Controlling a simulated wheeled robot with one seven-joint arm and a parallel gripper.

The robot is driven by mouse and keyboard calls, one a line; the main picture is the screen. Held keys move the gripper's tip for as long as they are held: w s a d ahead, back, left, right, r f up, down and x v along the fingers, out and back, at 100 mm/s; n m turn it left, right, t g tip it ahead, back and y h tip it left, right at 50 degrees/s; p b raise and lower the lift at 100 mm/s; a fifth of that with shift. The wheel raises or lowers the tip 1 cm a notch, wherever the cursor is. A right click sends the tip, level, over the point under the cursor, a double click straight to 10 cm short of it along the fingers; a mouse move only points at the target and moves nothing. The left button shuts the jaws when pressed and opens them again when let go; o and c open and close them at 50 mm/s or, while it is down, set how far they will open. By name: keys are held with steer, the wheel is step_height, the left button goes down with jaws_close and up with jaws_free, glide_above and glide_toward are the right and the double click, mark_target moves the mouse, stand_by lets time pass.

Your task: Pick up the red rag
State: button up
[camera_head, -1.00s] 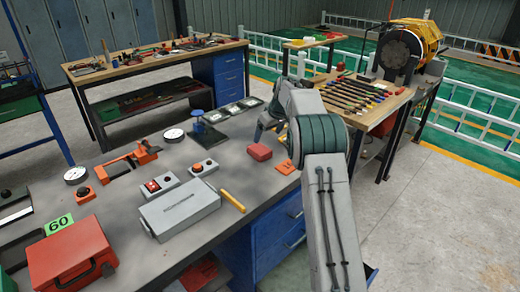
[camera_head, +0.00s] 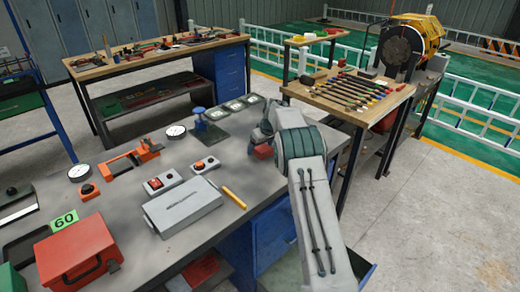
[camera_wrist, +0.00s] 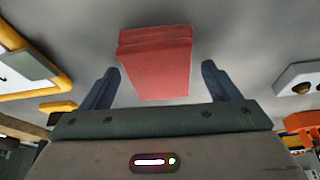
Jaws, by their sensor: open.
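The red rag (camera_wrist: 157,66) is a folded red block in the wrist view, lying on the grey tabletop. It sits ahead of and between the two fingers of my gripper (camera_wrist: 160,84), with clear space on both sides. My gripper is open and the fingers do not touch the rag. In the head view my gripper (camera_head: 262,143) is low over the right end of the grey bench, and the rag (camera_head: 263,152) is partly hidden by it and my arm.
The grey bench (camera_head: 150,235) also holds a grey box (camera_head: 182,207), a yellow-handled tool (camera_head: 233,197), switch boxes (camera_head: 205,165), a blue stand (camera_head: 199,120) and a red case (camera_head: 78,252). A wooden table with tools (camera_head: 350,90) stands behind my arm.

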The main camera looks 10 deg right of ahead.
steer(key=shift+c, duration=0.3)
steer(key=c, duration=1)
